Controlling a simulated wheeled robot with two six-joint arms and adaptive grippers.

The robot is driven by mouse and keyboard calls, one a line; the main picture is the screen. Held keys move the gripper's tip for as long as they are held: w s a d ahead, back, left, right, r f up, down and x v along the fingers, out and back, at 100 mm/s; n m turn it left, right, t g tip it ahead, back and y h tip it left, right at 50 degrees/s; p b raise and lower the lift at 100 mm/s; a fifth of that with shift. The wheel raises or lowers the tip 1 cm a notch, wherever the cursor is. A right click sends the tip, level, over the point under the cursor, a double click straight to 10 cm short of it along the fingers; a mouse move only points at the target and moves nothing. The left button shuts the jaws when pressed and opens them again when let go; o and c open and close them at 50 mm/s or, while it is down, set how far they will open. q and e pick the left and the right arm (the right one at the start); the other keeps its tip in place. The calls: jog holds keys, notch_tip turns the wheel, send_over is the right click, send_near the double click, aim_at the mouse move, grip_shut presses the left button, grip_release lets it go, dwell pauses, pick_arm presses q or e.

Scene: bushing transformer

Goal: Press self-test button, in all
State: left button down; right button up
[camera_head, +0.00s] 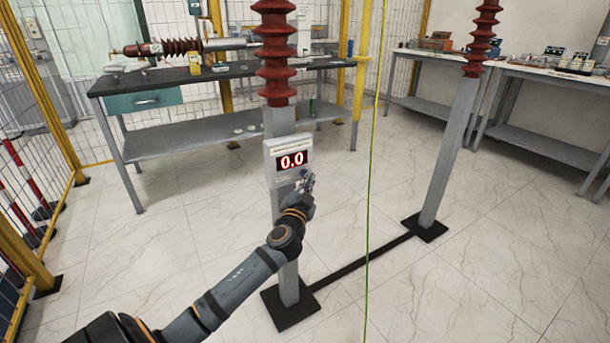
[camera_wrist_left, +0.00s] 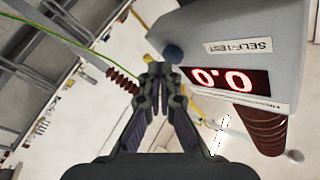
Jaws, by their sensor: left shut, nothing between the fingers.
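A grey meter box (camera_head: 289,155) with a red "0.0" display is fixed to a grey post under a red ribbed insulator. In the left wrist view the box (camera_wrist_left: 285,22) carries a "SELF-TEST" label (camera_wrist_left: 238,46) and the lit display (camera_wrist_left: 222,79). A dark blue round button (camera_wrist_left: 172,53) sits at the box's edge in line with the label. My left gripper (camera_head: 305,180) is at the lower right of the box, shut and empty. Its fingertips (camera_wrist_left: 159,69) appear very close to the button; whether they touch it I cannot tell. My right gripper is not in view.
The box's post (camera_head: 289,283) stands on a black base, joined by a dark floor strip to a second post (camera_head: 450,150). A green-yellow cable (camera_head: 371,170) hangs just right of my gripper. A workbench (camera_head: 220,73) stands behind. The tiled floor at right is clear.

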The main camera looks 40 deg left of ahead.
pick_arm(q)
jog(key=shift+w+a, duration=0.2)
jog(key=shift+a, duration=0.2)
dwell(0.4)
jog(key=shift+d, duration=0.1)
jog(key=shift+s+d, duration=0.35)
jog(key=shift+d, duration=0.35)
jog(key=d, duration=0.1)
jog(key=s+d, duration=0.1)
jog(key=d, duration=0.1)
jog(key=s+d, duration=0.1)
jog(key=shift+d, duration=0.35)
dwell(0.8)
